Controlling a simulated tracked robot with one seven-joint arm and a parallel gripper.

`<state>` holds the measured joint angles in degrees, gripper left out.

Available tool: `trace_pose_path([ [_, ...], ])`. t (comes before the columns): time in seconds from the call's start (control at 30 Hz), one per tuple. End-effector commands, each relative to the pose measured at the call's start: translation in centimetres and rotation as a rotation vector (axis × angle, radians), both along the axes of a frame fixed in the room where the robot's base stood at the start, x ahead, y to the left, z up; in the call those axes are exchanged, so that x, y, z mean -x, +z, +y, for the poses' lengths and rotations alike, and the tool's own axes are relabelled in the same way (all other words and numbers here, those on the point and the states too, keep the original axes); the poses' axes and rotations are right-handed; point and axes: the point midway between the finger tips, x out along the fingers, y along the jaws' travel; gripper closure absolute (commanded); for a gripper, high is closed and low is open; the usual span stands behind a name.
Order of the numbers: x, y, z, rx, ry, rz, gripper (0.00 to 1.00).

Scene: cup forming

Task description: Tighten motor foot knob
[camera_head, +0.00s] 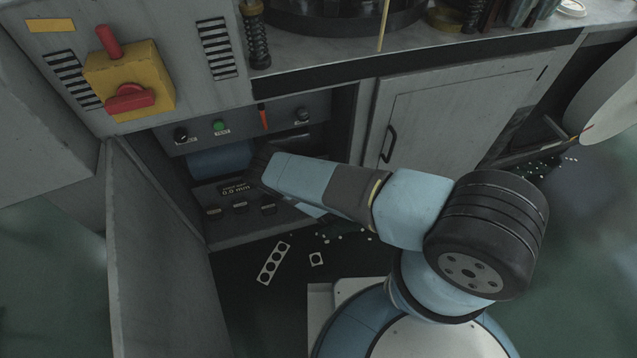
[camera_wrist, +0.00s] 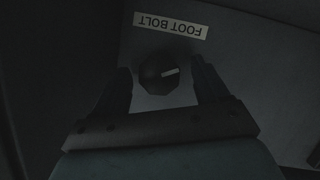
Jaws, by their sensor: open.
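The motor foot knob (camera_wrist: 153,76) is a dark, round knob with a pale mark on its face, in the wrist view. A white "FOOT BOLT" label (camera_wrist: 171,26) is beside it, upside down in this view. My gripper (camera_wrist: 161,80) is open, with one finger on each side of the knob. I cannot tell whether either finger touches it. In the head view my gripper (camera_head: 259,166) reaches into the open lower compartment, in front of a blue cylindrical body (camera_head: 221,160). The foot knob is hidden there by my arm.
An open door (camera_head: 150,255) stands to the left. A closed cabinet door (camera_head: 455,115) is at right.

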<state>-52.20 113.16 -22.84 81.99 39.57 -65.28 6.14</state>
Motion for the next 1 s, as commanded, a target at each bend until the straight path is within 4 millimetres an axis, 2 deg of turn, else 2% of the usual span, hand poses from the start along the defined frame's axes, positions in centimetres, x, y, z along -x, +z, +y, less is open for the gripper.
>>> trace_pose_path([
  [0.23, 2.2, 0.8, -0.2, 0.001, 0.000, 0.001, 0.26],
  [0.7, 10.3, 3.9, -1.3, 0.001, -0.001, 0.002, 0.26],
  [0.83, 11.8, 4.4, -1.5, -0.001, 0.000, 0.002, 0.26],
  [1.0, 12.6, 4.8, -1.6, 0.000, 0.001, 0.001, 0.26],
])
